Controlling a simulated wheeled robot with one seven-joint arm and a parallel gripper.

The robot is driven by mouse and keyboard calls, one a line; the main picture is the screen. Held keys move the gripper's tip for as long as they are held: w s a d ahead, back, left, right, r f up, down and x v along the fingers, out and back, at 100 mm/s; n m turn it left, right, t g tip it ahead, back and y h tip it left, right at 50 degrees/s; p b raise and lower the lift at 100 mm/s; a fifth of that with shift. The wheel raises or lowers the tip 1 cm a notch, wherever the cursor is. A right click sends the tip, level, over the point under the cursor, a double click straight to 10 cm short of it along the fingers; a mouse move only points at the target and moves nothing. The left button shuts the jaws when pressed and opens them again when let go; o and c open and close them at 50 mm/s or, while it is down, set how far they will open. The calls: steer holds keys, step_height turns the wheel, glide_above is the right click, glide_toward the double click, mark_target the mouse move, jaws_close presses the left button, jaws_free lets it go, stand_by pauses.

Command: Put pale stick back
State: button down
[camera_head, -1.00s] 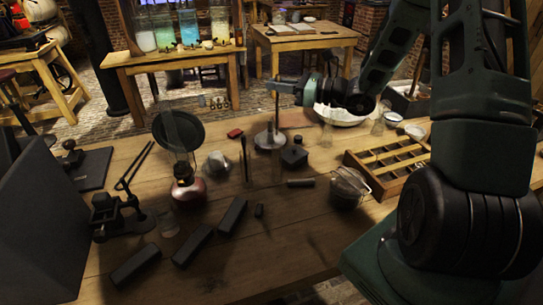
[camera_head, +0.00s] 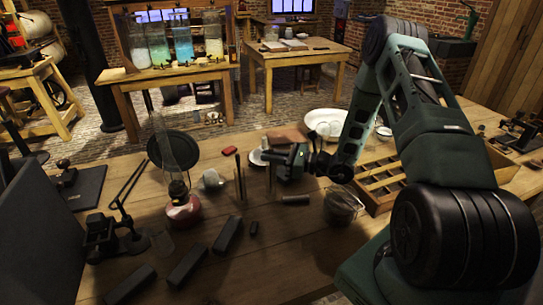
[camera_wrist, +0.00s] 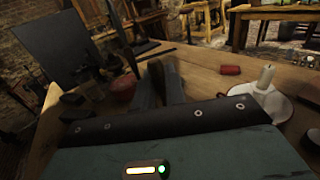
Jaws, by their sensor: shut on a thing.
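My gripper (camera_head: 284,160) is low over the table, beside a clear glass jar (camera_head: 271,182). Its jaws are shut on a slim upright stick that appears to be the pale one; it looks dark in this light. The gripper and blur hide most of the stick, and I cannot tell how far it is inside the jar. In the wrist view, the jaws (camera_wrist: 160,84) point forward over the table. A second glass jar (camera_head: 240,188) stands left of the gripper with a dark stick (camera_head: 238,168) upright in it.
A red oil lamp (camera_head: 182,208) with a glass chimney stands left. A white candle holder (camera_wrist: 270,95) is close behind the gripper. A wire-handled pot (camera_head: 342,205) and a wooden compartment tray (camera_head: 378,203) are right. Dark blocks (camera_head: 188,264) lie in front.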

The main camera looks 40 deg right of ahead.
steer(key=shift+f, duration=0.2)
steer(key=shift+f, duration=0.1)
steer(key=c, duration=1.5)
jaws_free()
steer(key=shift+o, duration=0.2)
